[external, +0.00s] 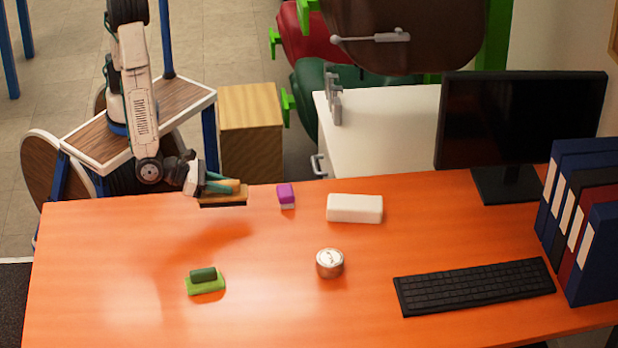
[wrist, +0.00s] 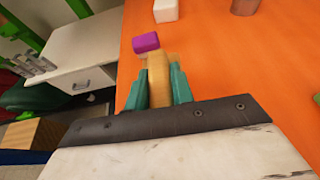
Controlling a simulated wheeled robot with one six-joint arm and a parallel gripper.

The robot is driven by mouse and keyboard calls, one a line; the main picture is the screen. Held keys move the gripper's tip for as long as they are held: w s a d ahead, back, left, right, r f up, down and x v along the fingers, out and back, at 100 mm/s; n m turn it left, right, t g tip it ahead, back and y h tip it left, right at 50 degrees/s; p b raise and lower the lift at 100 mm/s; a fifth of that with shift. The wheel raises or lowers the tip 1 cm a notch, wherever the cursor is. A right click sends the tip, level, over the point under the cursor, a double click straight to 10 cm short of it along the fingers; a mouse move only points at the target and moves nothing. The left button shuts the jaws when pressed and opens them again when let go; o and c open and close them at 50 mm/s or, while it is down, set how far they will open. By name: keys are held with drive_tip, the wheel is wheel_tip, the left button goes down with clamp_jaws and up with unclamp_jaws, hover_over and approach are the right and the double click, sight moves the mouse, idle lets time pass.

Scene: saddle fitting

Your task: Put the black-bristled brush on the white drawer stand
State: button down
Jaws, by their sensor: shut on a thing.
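My gripper (external: 222,186) is shut on a brush (external: 224,198) with a wooden handle and a dark underside, held above the orange table's back left edge. In the wrist view the brush's tan handle (wrist: 158,80) sits between my teal fingers (wrist: 160,88); its bristles are hidden there. The white drawer stand (external: 385,125) is behind the table, right of my gripper in the external view. In the wrist view the stand (wrist: 75,58) is at the upper left, with a drawer handle on its front. A grey metal object (external: 335,100) is on its top.
The orange table (external: 260,300) bears a purple-and-white eraser (external: 286,195), a white block (external: 354,208), a round tin (external: 329,263) and a green brush (external: 205,280). A monitor (external: 520,120), keyboard (external: 475,285) and binders (external: 585,220) are at right. A wooden box (external: 251,130) stands left of the stand.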

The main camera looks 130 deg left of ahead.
drive_tip(key=shift+w+d+f, duration=0.1)
drive_tip(key=shift+d+f, duration=0.1)
drive_tip(key=shift+d, duration=0.05)
drive_tip(key=w+d+r+m+t+h, duration=0.2)
drive_tip(key=w+r+m+t+h, duration=0.1)
drive_tip(key=w+m+h, duration=0.3)
drive_tip(key=w+a+r, duration=0.6)
drive_tip(key=a+r, duration=0.2)
drive_tip(key=a, duration=0.3)
drive_tip(key=s+d+f+m+h, duration=0.1)
drive_tip(key=s+d+f, duration=0.2)
drive_tip(key=d, duration=0.6)
drive_tip(key=s+d+f+m+h, duration=0.1)
drive_tip(key=s+d+f, duration=0.2)
drive_tip(key=d, duration=0.5)
drive_tip(key=s+d+f, duration=0.4)
drive_tip(key=s+d, duration=0.1)
drive_tip(key=s, duration=0.2)
drive_tip(key=s+f+n+y, duration=0.1)
drive_tip(key=s+n+y, duration=0.1)
drive_tip(key=s, duration=0.3)
drive_tip(key=n+y, duration=0.2)
hover_over(211, 258)
drive_tip(key=shift+s+f, duration=0.15)
drive_tip(key=shift+f, duration=0.2)
drive_tip(key=f, duration=0.3)
drive_tip(key=shift+w+f+g, duration=0.2)
drive_tip(key=shift+f+g, duration=0.1)
drive_tip(key=shift+f, duration=0.05)
